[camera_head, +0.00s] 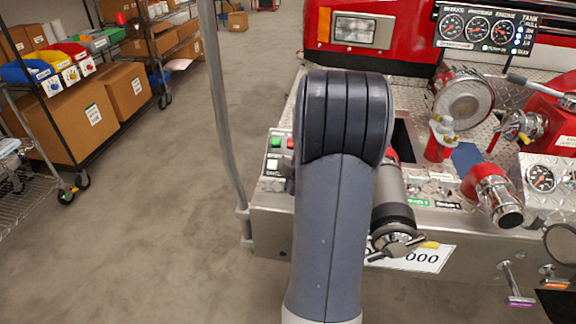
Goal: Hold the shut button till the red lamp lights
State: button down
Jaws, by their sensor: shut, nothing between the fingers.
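A small control panel (262,172) sits on the bumper's left end, with a green round part (276,142) and a red one (291,142) at its top. I cannot tell surely which is lamp or button, or whether the red one is lit. A pale labelled part (272,164) is lower on the panel. My arm stands upright in the middle of the view and covers the panel's right side. My gripper's fingers are hidden behind my arm. A dark edge shows between arm and panel; I cannot tell what it is.
A grey pipe (220,110) rises just left of the panel. A grey cylinder with a black ring (392,218) is right of my arm. A red and chrome outlet (493,195) and gauges (541,178) are farther right. Shelves with boxes (65,120) stand left; the floor between is clear.

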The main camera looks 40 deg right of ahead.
jog(key=shift+r, duration=0.1)
jog(key=r, duration=0.1)
jog(key=s+a+r+p, duration=0.1)
jog(key=a+r+p, duration=0.1)
jog(key=r, duration=0.1)
jog(key=shift+s, duration=0.35)
jog(key=shift+w+d+f+p, duration=0.4)
jog(key=shift+f+p, duration=0.3)
jog(key=shift+p, duration=0.5)
jog(key=r, duration=0.1)
jog(key=s+a+r+p, duration=0.1)
jog(key=r, duration=0.1)
jog(key=s+a+r+p, duration=0.1)
jog(key=shift+a+r, duration=0.1)
jog(key=shift+r, duration=0.25)
